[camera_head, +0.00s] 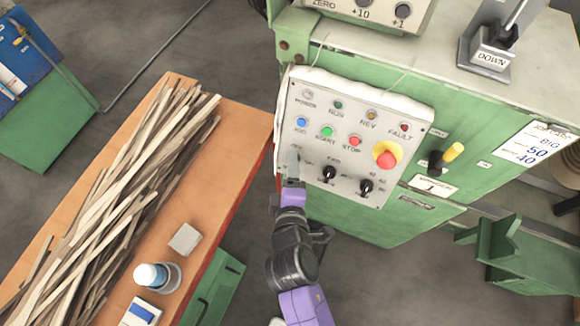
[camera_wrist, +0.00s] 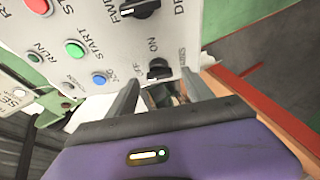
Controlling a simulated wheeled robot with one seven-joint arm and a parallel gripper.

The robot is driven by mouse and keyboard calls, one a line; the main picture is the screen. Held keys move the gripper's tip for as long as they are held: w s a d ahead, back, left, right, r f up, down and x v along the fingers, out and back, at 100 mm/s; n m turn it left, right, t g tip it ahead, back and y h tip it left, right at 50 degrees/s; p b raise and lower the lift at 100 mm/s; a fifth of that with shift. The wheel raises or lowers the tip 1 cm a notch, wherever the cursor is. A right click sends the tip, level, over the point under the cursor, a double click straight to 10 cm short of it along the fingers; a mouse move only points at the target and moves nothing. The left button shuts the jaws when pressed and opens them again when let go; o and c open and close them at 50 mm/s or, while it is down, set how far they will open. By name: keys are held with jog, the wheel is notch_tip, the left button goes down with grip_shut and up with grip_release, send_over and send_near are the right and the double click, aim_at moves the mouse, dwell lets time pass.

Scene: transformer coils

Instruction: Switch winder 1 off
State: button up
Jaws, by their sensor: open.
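The control panel (camera_head: 340,118) is a white plate on the green winder cabinet (camera_head: 400,226). A plate marked 1 (camera_head: 432,187) is beside it. My gripper (camera_head: 292,163) is at the panel's lower left corner and hides this switch in the head view. In the wrist view my gripper (camera_wrist: 160,85) is open, its fingers on either side of the switch's line. I cannot tell whether they touch it.
Close by are two more black knobs (camera_head: 348,179), a blue jog button (camera_head: 302,123), a green start button (camera_head: 327,131), a red stop button (camera_head: 354,140) and a red emergency button (camera_head: 386,154). An orange bench (camera_head: 232,150) with wooden strips stands left.

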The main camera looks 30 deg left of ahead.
jog(key=v, duration=0.6)
jog(key=shift+s+b, duration=0.25)
jog(key=shift+b, duration=0.2)
jog(key=shift+d, duration=0.1)
jog(key=s+d+r+m+t+y, duration=0.1)
jog(key=s+d+r+m+y, duration=0.2)
jog(key=r+m, duration=0.3)
jog(key=s+d+m+h+b, duration=0.2)
jog(key=s+d+m, duration=0.3)
jog(key=d, duration=0.4)
jog(key=s+d+f+m+t+h+b, duration=0.1)
jog(key=s+d+m+h, duration=0.3)
jog(key=d, duration=0.6)
jog(key=s+d+m+h+b, duration=0.3)
jog(key=s+d+m, duration=0.4)
jog(key=d, duration=0.3)
jog(key=shift+s+d+f+t, duration=0.2)
jog(key=shift+s+f+t, duration=0.15)
jog(key=shift+s, duration=0.35)
